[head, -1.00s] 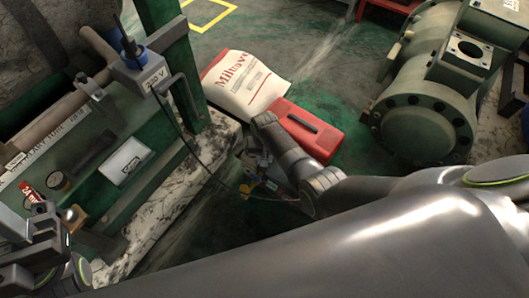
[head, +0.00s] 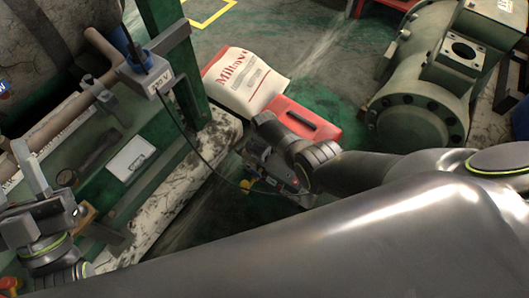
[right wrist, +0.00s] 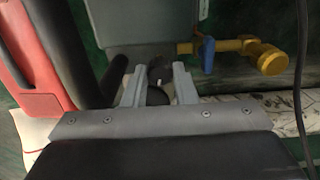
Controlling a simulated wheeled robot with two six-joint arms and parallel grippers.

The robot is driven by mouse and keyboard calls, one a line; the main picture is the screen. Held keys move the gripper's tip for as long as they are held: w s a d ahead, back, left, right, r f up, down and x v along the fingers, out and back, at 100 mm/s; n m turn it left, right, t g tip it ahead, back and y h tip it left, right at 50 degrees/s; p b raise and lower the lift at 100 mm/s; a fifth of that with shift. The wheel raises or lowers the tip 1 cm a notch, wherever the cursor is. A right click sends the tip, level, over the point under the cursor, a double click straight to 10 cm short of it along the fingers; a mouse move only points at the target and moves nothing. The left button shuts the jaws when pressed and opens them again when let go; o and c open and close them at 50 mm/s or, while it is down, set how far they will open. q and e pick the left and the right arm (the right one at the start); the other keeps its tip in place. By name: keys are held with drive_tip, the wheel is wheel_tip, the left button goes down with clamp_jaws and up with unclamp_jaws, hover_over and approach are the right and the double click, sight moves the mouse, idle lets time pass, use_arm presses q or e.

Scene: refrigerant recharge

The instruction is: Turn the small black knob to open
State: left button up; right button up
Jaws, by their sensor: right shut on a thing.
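The small black knob (right wrist: 160,70) shows in the right wrist view, under a grey housing (right wrist: 140,22). My right gripper (right wrist: 157,76) has one finger on each side of it and is shut on it. The gripper also shows in the head view (head: 258,172), low beside the red case, where my arm hides the knob. My left gripper (head: 22,196) is at the left edge of the head view, with its two fingers apart and nothing seen between them.
A yellow fitting (right wrist: 268,60) with a blue lever (right wrist: 208,55) sits right of the knob. A dark cable (right wrist: 301,85) hangs further right. A red case (head: 318,127) and a white printed bag (head: 240,75) lie on the floor. A green machine (head: 425,105) stands at right.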

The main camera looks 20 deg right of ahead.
use_arm(q)
drive_tip(key=shift+w+a+f+n+g+y, duration=0.3)
drive_tip(key=shift+w+f+n+g+y, duration=0.15)
drive_tip(key=shift+w+f+g, duration=0.3)
use_arm(e)
drive_tip(key=shift+n, duration=1.2)
use_arm(q)
drive_tip(key=shift+f, duration=0.1)
use_arm(e)
drive_tip(key=o, duration=1)
use_arm(q)
drive_tip(key=shift+s, duration=0.1)
